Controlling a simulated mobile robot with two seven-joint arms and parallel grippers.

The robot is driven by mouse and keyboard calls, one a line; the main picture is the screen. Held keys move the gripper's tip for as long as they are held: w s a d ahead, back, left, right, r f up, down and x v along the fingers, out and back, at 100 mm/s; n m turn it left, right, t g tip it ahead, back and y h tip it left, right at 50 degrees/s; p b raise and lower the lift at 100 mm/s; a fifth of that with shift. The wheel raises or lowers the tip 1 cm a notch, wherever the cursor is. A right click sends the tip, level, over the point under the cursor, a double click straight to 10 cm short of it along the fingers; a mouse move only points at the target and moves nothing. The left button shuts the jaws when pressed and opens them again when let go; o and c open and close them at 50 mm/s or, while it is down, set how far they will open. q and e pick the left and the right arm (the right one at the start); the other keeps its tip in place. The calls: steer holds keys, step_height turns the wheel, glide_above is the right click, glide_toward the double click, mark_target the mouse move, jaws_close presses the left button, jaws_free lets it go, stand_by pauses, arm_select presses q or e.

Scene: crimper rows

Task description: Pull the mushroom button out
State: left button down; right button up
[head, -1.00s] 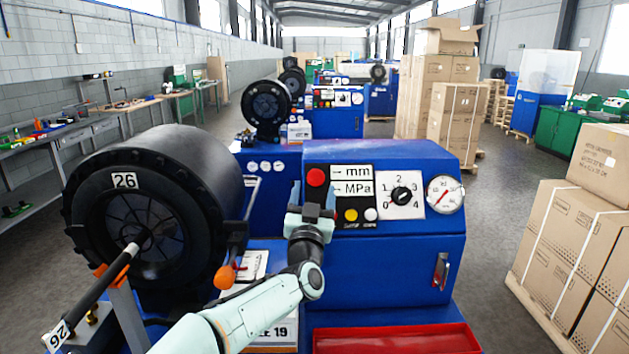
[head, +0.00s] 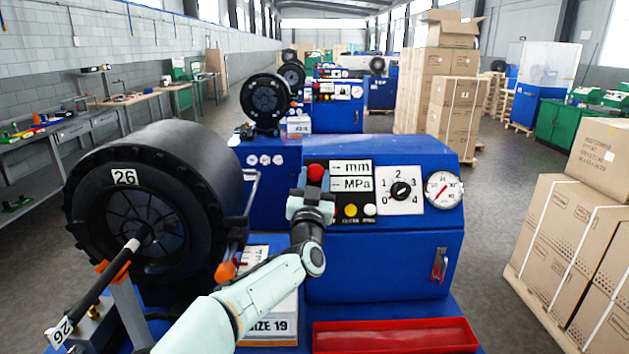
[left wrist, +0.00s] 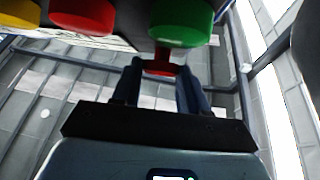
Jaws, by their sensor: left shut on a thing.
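The red mushroom button (head: 316,172) sits at the upper left of the dark control panel on the blue machine, left of the mm and MPa labels. My left gripper (head: 316,182) comes at it from below and front, with a finger on each side. It is shut on the button's head. In the left wrist view the red button (left wrist: 160,67) shows between the fingertips (left wrist: 159,75), partly hidden behind a green button (left wrist: 181,22). Whether the button is pulled out or pushed in, I cannot tell. My right gripper is out of view.
A yellow button (head: 351,210) and a white button (head: 370,210) lie just below the labels. A dial knob (head: 401,190) and a gauge (head: 443,190) are to the right. A black crimper head (head: 150,200) stands left of my arm. A red tray (head: 395,337) lies below.

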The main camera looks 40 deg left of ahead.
arm_select(q)
steer(key=shift+s+d+r, duration=0.25)
steer(key=shift+s+d, duration=0.05)
steer(key=shift+w, duration=0.1)
steer(key=c, duration=0.6)
jaws_free()
steer(key=shift+o, duration=0.2)
steer(key=shift+s+d+f, duration=0.25)
steer(key=shift+s, duration=0.3)
steer(key=b+v, duration=0.3)
steer(key=v, duration=0.9)
steer(key=shift+s, duration=0.15)
steer(key=shift+d, duration=0.1)
